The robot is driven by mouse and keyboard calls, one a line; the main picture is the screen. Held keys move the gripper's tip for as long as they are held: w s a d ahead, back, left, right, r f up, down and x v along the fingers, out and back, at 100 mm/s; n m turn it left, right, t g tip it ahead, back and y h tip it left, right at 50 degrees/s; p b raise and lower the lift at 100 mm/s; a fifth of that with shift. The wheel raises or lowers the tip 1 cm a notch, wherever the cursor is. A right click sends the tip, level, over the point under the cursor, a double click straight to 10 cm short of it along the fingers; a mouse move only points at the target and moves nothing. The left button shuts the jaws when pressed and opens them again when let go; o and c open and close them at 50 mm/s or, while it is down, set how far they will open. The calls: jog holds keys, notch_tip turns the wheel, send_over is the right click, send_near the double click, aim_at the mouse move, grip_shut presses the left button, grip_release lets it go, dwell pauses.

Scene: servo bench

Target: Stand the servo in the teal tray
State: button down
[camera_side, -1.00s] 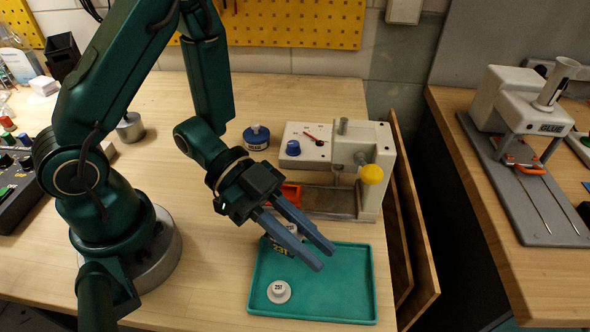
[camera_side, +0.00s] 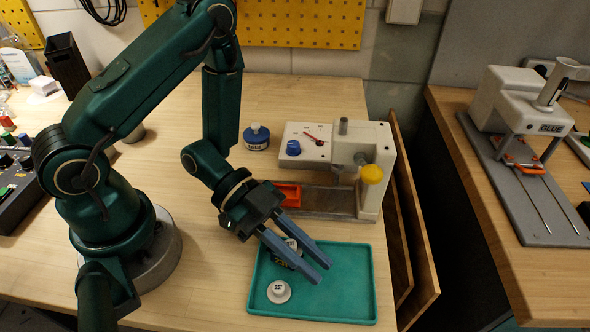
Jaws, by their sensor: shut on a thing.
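The servo (camera_side: 282,263) is a small dark block with a yellow "231" label and a white round top. It is between the blue fingers of my gripper (camera_side: 303,262), which is shut on it, and it looks about upright. The near finger hides part of its body. It is at the back left part of the teal tray (camera_side: 345,285); I cannot tell whether its base touches the tray floor.
A white round piece with a number label (camera_side: 279,291) sits in the tray's front left. The tray's right half is clear.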

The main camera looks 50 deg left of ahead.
jog(key=c, duration=0.8)
grip_release()
